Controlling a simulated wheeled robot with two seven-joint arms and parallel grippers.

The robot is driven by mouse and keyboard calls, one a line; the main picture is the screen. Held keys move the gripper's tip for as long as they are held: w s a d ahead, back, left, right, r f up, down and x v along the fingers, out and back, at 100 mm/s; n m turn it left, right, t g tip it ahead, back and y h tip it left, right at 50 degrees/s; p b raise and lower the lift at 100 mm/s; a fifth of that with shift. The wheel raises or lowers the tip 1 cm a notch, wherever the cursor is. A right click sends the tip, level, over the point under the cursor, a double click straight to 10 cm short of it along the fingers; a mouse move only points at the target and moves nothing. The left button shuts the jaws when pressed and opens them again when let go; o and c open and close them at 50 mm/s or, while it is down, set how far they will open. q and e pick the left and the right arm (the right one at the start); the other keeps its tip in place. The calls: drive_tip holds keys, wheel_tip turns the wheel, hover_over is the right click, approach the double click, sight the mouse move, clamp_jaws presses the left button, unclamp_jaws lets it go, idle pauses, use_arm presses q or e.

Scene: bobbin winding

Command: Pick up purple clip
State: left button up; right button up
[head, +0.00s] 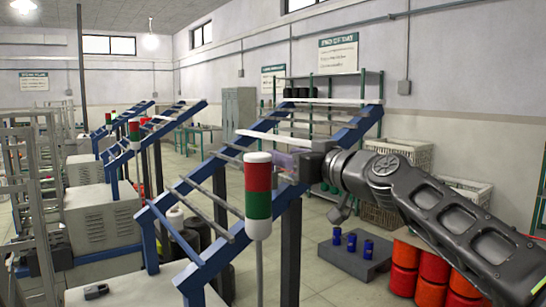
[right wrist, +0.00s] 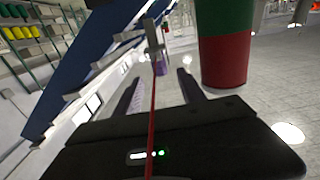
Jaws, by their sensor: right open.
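The purple clip (head: 286,159) shows in the head view on the blue sloped rack, just left of my right gripper (head: 299,168) and partly hidden by it. In the right wrist view, a small purple piece (right wrist: 158,66) shows on a grey part straight ahead, between the lines of the fingers. My right gripper (right wrist: 162,88) is open, its two dark fingers apart on either side of a thin red line. The clip appears beyond the fingertips; whether they touch it I cannot tell. My left gripper is out of view.
A red, green and white signal light (head: 258,195) stands close to the left of the right gripper. It also shows in the right wrist view (right wrist: 224,52). The blue rack (head: 203,269) has several grey crossbars. Red canisters (head: 432,268) and a grey block (head: 350,262) with blue spools stand below.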

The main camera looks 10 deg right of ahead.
drive_tip(key=x, duration=0.1)
drive_tip(key=p+x, duration=0.2)
drive_tip(key=shift+w+a+r, duration=0.2)
drive_tip(key=shift+w+r, duration=0.05)
drive_tip(key=shift+w, duration=0.05)
drive_tip(key=shift+w+f, duration=0.1)
clamp_jaws()
idle(0.5)
